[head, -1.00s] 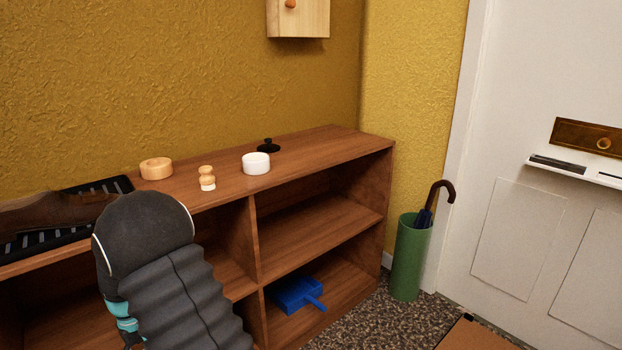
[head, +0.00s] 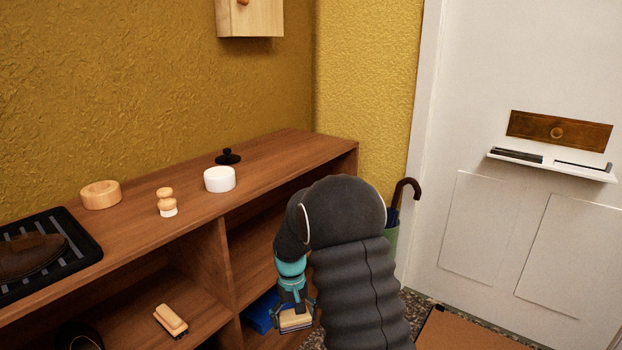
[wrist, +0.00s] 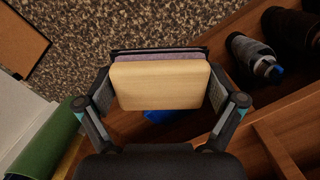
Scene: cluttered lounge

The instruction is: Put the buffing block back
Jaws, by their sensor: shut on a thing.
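The buffing block, a pale wooden block (wrist: 158,87) with a purplish pad layer and a dark edge behind it, is between the fingers of my gripper (wrist: 160,95) in the wrist view. My gripper is shut on it, one finger at each short side. In the head view the block (head: 296,321) hangs low at my gripper (head: 294,304), in front of the shelf unit (head: 290,150) near its right end. The block is apart from the shelf boards as far as I can see. My arm hides part of the unit.
On the unit's top are a tray with a brown shoe (head: 85,250), wooden ring (head: 100,195), small wooden knobbed piece (head: 166,200), white pot (head: 220,179) and black lid (head: 228,157). A brush (head: 171,320) lies on a shelf. A blue dustpan (head: 258,312) sits low.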

